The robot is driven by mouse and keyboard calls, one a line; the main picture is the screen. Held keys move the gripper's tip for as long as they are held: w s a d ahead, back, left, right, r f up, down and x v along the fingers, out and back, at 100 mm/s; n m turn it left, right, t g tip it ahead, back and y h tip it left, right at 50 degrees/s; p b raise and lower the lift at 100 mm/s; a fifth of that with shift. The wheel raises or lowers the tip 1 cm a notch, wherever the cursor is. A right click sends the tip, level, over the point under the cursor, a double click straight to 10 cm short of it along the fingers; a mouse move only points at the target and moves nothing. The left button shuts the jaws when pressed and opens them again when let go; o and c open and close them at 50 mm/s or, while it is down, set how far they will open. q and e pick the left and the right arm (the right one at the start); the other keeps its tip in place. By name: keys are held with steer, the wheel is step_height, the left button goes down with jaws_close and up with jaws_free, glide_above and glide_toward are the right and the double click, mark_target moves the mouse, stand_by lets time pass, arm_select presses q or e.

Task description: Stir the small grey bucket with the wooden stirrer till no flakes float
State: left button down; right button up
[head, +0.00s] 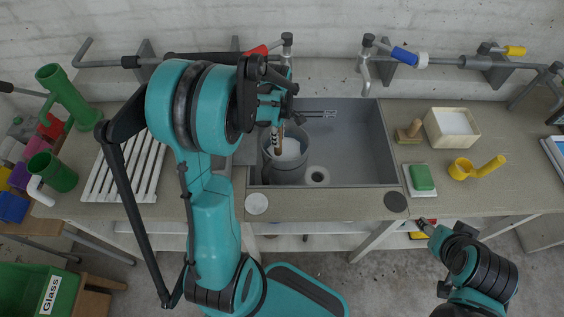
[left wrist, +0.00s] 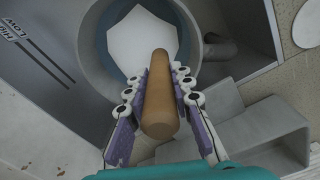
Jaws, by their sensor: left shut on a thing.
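The small grey bucket (head: 285,172) stands in the sink, and its wall also shows in the left wrist view (left wrist: 91,45). Inside it a white, angular patch (left wrist: 138,42) covers much of the darker contents; I cannot make out separate flakes. My left gripper (head: 275,108) is above the bucket, shut on the wooden stirrer (left wrist: 160,100). The stirrer (head: 277,138) points down into the bucket's mouth; its lower end is hidden. My right gripper (head: 428,228) is low at the right, away from the bucket, its jaws too small to judge.
Taps with a red handle (head: 256,50) and a blue handle (head: 404,56) are behind.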

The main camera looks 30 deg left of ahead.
arm_select(q)
steer(key=shift+f, duration=0.1)
steer(key=shift+d, duration=0.1)
steer(key=d, duration=0.1)
steer(key=s+d, duration=0.1)
steer(key=d, duration=0.1)
steer(key=shift+d, duration=0.2)
stand_by(0.4)
steer(key=w, duration=0.3)
steer(key=shift+w+d+b, duration=0.25)
steer(key=shift+d+b, duration=0.1)
steer(key=shift+d, duration=0.05)
